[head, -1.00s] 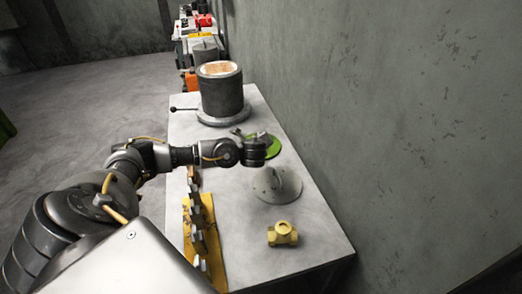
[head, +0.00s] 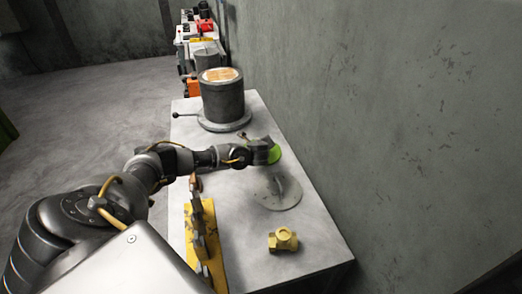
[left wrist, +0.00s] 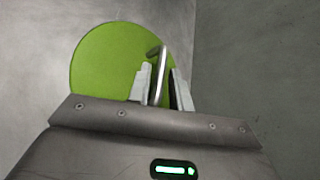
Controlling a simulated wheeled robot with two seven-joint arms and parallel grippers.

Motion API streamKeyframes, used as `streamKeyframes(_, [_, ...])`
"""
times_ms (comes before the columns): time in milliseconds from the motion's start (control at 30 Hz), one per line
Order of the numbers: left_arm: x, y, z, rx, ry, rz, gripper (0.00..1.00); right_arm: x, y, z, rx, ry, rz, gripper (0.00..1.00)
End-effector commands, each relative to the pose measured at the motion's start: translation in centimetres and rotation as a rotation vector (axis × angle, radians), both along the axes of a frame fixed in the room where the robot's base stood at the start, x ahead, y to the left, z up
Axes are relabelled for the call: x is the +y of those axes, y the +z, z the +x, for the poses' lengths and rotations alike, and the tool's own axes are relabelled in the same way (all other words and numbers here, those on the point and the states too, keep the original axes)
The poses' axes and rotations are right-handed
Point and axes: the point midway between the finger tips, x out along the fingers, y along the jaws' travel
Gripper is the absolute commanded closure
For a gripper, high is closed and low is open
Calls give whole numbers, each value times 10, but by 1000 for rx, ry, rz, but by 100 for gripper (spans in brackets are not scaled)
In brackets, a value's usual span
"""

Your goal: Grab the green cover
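The green cover (head: 274,154) is a flat disc on the table, partly hidden behind my left gripper in the head view. In the left wrist view the green cover (left wrist: 100,60) fills the upper left, with a thin bent metal handle (left wrist: 157,72) standing up near its right side. My left gripper (left wrist: 163,85) has one pale finger on each side of this handle. A gap shows between the handle and the right finger, so the fingers look open around it. My right gripper is not in view.
A grey disc with a raised handle (head: 277,193) and a yellow pipe fitting (head: 283,240) lie nearer on the table. A dark cylinder (head: 222,98) stands behind the cover. A yellow rack (head: 205,218) lines the left table edge. A wall rises at the right.

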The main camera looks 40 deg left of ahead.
Motion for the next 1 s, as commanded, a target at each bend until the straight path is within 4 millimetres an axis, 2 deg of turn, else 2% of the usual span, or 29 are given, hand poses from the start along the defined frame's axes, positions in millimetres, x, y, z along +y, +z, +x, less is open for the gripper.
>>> streamKeyframes(200, [10, -9, 14, 0, 1, 1, 79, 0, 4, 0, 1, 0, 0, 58])
streamKeyframes(467, [11, -11, 16, -1, -1, 0, 79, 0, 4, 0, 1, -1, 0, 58])
streamKeyframes(500, [11, -11, 16, 0, 0, 0, 80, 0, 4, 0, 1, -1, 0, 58])
streamKeyframes(667, [11, -11, 16, 0, 0, 0, 100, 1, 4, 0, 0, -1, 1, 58])
streamKeyframes(1000, [12, -10, 16, -3, 1, 0, 100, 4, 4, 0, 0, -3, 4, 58])
